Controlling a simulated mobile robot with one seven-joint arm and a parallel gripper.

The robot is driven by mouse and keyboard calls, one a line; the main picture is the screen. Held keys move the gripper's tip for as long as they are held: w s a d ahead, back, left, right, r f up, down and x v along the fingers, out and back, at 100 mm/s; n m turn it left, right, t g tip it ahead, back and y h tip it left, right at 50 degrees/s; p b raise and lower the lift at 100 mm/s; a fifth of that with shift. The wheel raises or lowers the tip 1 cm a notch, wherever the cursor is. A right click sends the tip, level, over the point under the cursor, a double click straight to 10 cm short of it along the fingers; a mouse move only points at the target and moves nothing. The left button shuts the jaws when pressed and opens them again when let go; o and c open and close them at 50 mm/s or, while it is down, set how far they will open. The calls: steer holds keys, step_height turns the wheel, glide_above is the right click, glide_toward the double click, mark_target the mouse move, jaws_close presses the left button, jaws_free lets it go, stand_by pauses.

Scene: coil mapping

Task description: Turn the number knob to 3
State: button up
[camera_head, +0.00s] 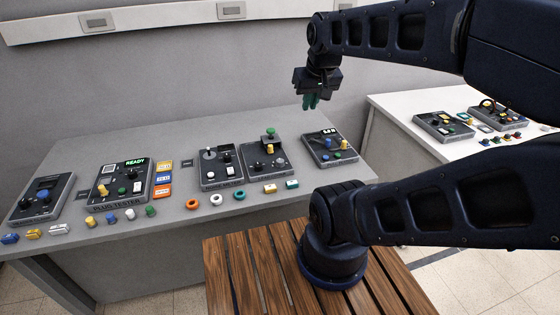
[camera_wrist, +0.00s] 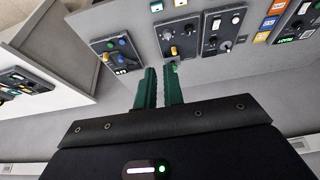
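Several dark control panels with knobs lie on the grey table; I cannot read which knob carries the numbers. The far left panel (camera_head: 42,199) has a large blue knob. The "READY" panel (camera_head: 120,183) has a yellow knob and small switches. Two middle panels (camera_head: 222,168) (camera_head: 265,160) carry dark, yellow and green knobs. The right panel (camera_head: 330,147) has a small display with blue, green and yellow knobs; it also shows in the wrist view (camera_wrist: 118,53). My gripper (camera_head: 311,101) hangs in the air above the table's back right, pointing down. Its green fingers (camera_wrist: 160,88) are slightly apart with nothing between them.
Coloured plugs and rings (camera_head: 193,204) lie along the front of the grey table (camera_head: 270,210). A white table (camera_head: 400,105) with more panels stands at the right. A slatted wooden platform (camera_head: 235,270) is in front. The air around my gripper is clear.

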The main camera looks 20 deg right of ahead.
steer(key=o, duration=0.3)
steer(key=shift+w, duration=0.2)
steer(key=o, duration=0.5)
steer(key=shift+m+g, duration=0.4)
steer(key=shift+m, duration=0.1)
steer(key=w, duration=0.1)
steer(key=w+f, duration=0.1)
steer(key=w, duration=0.1)
steer(key=shift+w+f, duration=0.35)
steer(key=shift+o, duration=0.2)
steer(key=m+g, duration=0.4)
steer(key=m, duration=0.2)
glide_above(280, 160)
step_height(280, 160, down, 23)
step_height(280, 160, down, 11)
steer(key=shift+s+r, duration=0.1)
steer(key=shift+r, duration=0.1)
steer(key=c, duration=1)
